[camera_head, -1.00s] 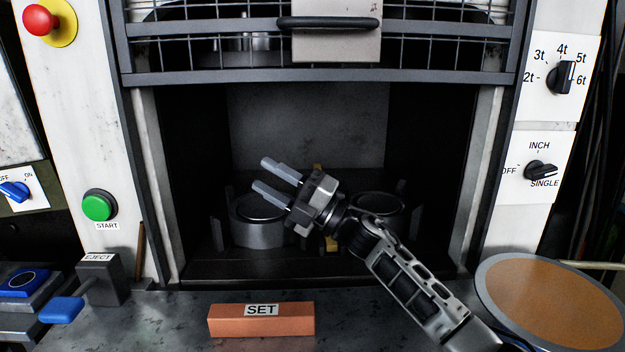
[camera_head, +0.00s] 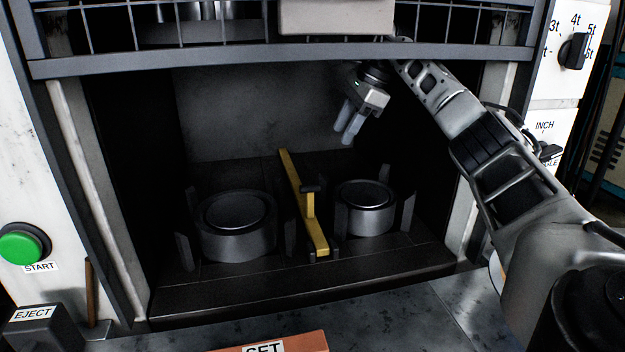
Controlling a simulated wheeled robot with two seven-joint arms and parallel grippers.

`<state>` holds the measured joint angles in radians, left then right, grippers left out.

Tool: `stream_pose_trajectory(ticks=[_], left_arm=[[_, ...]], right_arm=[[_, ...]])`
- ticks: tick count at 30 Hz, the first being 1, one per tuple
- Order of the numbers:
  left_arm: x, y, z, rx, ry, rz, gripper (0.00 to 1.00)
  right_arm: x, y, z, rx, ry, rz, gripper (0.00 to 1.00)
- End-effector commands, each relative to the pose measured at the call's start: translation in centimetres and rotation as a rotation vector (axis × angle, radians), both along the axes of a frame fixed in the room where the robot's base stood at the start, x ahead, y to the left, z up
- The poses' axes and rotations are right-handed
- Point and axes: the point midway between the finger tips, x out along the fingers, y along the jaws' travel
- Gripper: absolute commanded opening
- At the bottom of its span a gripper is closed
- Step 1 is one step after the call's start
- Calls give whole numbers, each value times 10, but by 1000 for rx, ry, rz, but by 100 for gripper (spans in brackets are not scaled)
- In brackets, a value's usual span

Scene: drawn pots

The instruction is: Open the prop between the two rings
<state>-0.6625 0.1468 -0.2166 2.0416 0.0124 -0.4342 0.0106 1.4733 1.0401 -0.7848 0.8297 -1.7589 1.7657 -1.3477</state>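A yellow prop (camera_head: 288,172) lies on the dark floor of the press chamber, running from back to front, with a short upright and a black knob (camera_head: 311,189) near its middle. The left ring (camera_head: 238,243) and the right ring (camera_head: 366,219) are round grey metal pieces, one on each side of the prop. My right gripper (camera_head: 348,139) is inside the chamber, above and behind the right ring, with its fingers pointing down. Its two fingers are apart, with nothing seen between them. My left gripper is not in view.
A mesh guard (camera_head: 220,57) spans the chamber's top. Dark upright posts stand beside the rings. Chamber side walls bound the opening. A brick-coloured SET block (camera_head: 290,343), the EJECT box (camera_head: 38,325) and the green START button (camera_head: 22,245) are in front and left.

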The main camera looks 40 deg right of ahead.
Motion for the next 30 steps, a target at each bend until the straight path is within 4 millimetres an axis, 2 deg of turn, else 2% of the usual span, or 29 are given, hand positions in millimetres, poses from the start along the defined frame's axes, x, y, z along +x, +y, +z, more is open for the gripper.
stream_pose_trajectory(ticks=[18, 24, 30], left_arm=[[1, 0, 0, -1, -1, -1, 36], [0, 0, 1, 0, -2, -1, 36], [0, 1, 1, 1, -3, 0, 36]], right_arm=[[43, 33, -112, 3, 1, 2, 40], [51, 38, -132, 3, -1, 2, 40], [53, 39, -138, 2, -2, 1, 40]])
